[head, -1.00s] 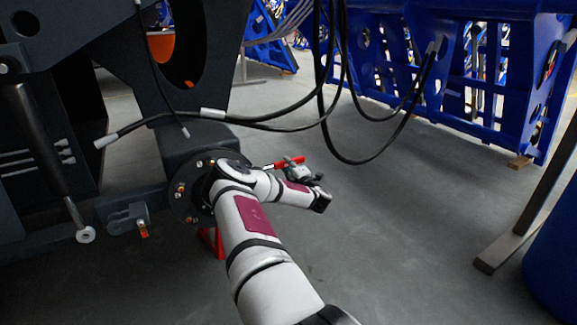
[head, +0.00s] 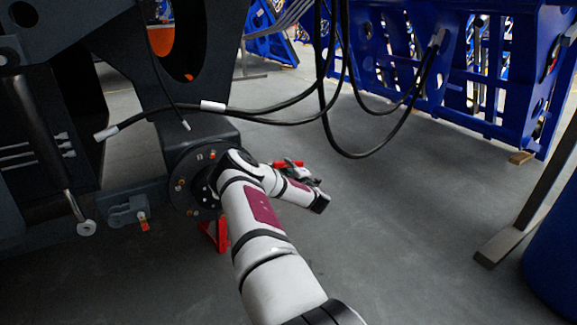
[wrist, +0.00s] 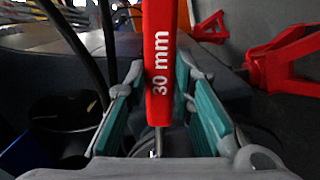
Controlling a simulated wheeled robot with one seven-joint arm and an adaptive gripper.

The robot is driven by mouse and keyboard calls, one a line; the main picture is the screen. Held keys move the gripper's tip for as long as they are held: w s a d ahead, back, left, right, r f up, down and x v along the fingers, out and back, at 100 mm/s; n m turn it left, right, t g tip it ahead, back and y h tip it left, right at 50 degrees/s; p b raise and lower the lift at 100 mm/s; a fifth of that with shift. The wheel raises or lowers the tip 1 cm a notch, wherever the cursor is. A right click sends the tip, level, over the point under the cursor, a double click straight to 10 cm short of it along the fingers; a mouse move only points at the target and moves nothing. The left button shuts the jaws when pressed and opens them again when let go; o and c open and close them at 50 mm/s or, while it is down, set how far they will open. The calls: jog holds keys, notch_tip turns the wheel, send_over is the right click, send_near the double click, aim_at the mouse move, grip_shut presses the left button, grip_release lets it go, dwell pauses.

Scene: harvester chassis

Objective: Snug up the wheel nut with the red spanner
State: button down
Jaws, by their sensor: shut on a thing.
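The red spanner (wrist: 160,60), marked "30 mm", stands lengthwise between the teal pads of my gripper (wrist: 162,105) in the wrist view, and the gripper is shut on it. In the head view a short piece of the red spanner (head: 290,163) shows at my gripper (head: 297,172), to the right of the wheel hub (head: 180,165). The hub is a dark round flange with several orange-tipped studs or nuts (head: 180,184) around it. My arm hides its right part. I cannot tell which nut is the task's, nor whether the spanner touches one.
The dark chassis (head: 195,128) fills the left side. Black hoses (head: 270,122) hang across the upper middle. A red stand (head: 213,236) is below the hub. A blue frame (head: 480,100) stands at the back right, with open grey floor before it.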

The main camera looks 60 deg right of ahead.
jog(key=shift+w+a+f+m, duration=0.15)
jog(key=shift+f+m, duration=0.35)
jog(key=shift+f, duration=0.3)
jog(key=shift+w+a+f+m+b, duration=0.15)
jog(key=shift+a+f+m+b, duration=0.1)
jog(key=shift+f+m, duration=0.35)
jog(key=shift+w+a+f+m+b, duration=0.15)
jog(key=shift+a+f+m, duration=0.2)
jog(key=shift+f, duration=0.3)
jog(key=shift+f, duration=0.1)
jog(key=shift+w+f+m, duration=0.1)
jog(key=shift+f+m, duration=0.05)
jog(key=shift+m, duration=0.1)
jog(key=shift+r, duration=0.2)
